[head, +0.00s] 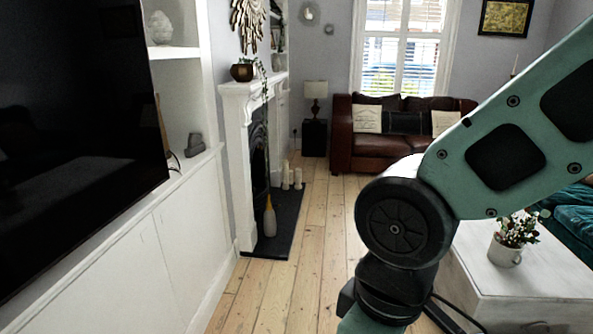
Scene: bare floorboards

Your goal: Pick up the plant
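A leafy plant with small pink and white flowers (517,230) stands upright in a pale pot (505,251) on the white table at the lower right. A second plant, in a round dark brown pot (242,72), stands on the white mantelpiece at the left, with green stems trailing over the edge. I cannot tell which of the two the task means. My teal and black arm comes in from the upper right, bends at a joint in the middle and leaves through the bottom edge. My gripper is out of the frame.
The white table (540,275) is partly hidden by my arm. Bare floorboards (318,240) run clear through the middle. A dark hearth (277,225) holds a white and yellow vase (269,217) and candles. A brown leather sofa (372,147) stands at the back, a teal sofa (575,218) at right.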

